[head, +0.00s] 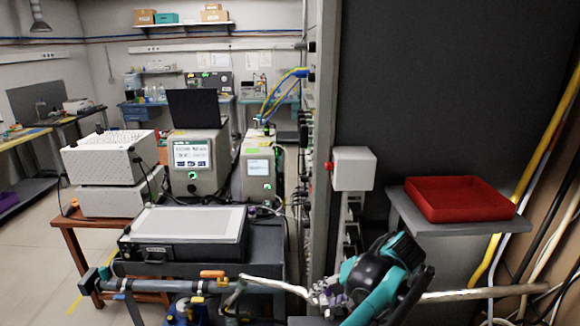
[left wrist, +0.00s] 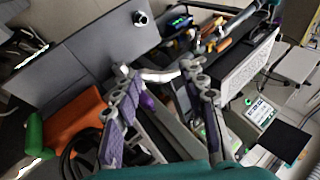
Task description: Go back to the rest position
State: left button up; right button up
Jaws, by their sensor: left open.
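My left gripper (head: 327,297) is low in the middle of the head view, at the end of a teal and black arm part of mine. In the left wrist view its two grey-purple fingers (left wrist: 158,82) stand apart, and the jaws are open. A pale bent pipe (left wrist: 160,74) shows by the fingertips; I cannot tell whether it touches them. No object is clearly held. My right gripper is not in view.
A red tray (head: 460,198) sits on a grey shelf (head: 405,213) at right. A dark cart (head: 265,262) carries a flat-topped device (head: 190,225). A horizontal pipe (head: 480,293) runs low across the front. A tall dark panel (head: 440,90) stands behind. Open floor lies far left.

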pick_arm(q)
jog(key=s+a+h, duration=0.2)
jog(key=s+a, duration=0.2)
jog(key=a, duration=0.4)
jog(key=s+a+f+n+h, duration=0.1)
jog(key=s+a, duration=0.2)
jog(key=a, duration=0.4)
jog(key=s+a+h, duration=0.2)
jog(key=s+a, duration=0.2)
jog(key=a, duration=0.4)
jog(key=s+a+f+n+t, duration=0.1)
jog(key=s+a+f+t, duration=0.2)
jog(key=s+a+f, duration=0.2)
jog(key=shift+s+a+f+h, duration=0.15)
jog(key=shift+s+f+h, duration=0.2)
jog(key=shift+s, duration=0.6)
jog(key=shift+c, duration=1)
jog(key=shift+r, duration=0.1)
